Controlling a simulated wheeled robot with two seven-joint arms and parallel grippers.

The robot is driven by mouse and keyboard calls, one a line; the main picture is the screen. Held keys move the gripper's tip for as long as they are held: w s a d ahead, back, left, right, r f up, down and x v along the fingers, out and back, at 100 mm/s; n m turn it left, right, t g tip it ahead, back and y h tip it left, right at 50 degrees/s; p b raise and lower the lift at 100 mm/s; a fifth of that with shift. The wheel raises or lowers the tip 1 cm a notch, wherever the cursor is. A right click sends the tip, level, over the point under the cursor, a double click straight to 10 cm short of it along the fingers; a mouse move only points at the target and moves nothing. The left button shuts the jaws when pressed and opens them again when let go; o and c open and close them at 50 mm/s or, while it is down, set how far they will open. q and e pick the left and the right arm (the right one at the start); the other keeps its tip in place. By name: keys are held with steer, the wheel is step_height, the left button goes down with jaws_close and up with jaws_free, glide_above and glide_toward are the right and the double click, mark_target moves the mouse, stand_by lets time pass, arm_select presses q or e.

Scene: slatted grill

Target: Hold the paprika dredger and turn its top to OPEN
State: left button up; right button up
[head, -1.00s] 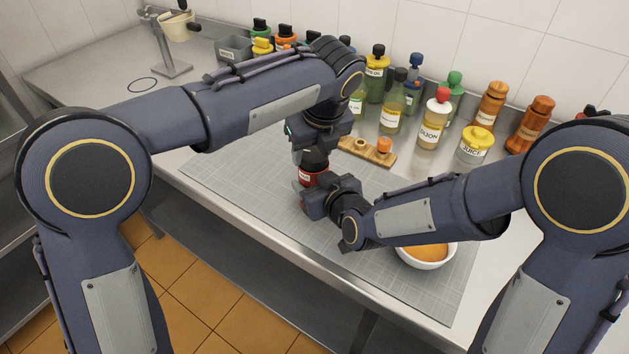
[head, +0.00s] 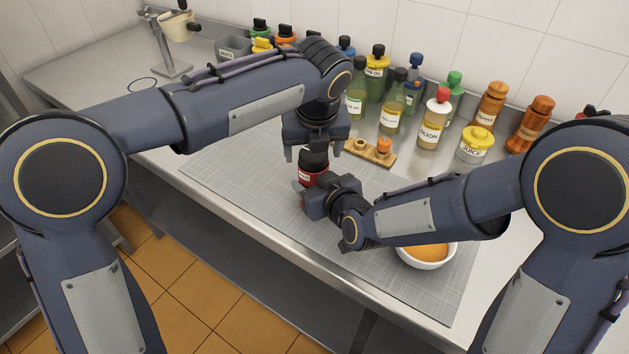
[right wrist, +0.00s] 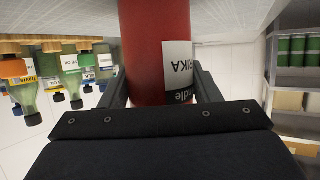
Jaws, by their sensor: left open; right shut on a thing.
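The paprika dredger (head: 309,175) is a red can with a dark top (head: 314,157), standing upright on the grey cutting mat (head: 240,168). My right gripper (head: 312,196) is shut on its red body from the front right. In the right wrist view the red body (right wrist: 155,55) with a white label reading "RIKA" lies between the two fingers (right wrist: 158,88). My left gripper (head: 314,146) is open, pointing down right over the dark top. Its fingertips are partly hidden, and I cannot tell whether they touch the top. Any marking on the top is too small to read.
A wooden rack (head: 370,153) with an orange shaker lies behind the dredger. The mat's left side is clear.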

mark_target(315, 158)
arm_select(q)
steer(key=shift+v, duration=2.95)
arm_select(e)
steer(key=o, duration=1.2)
steer(key=shift+c, duration=0.2)
steer(key=shift+s+r, duration=0.1)
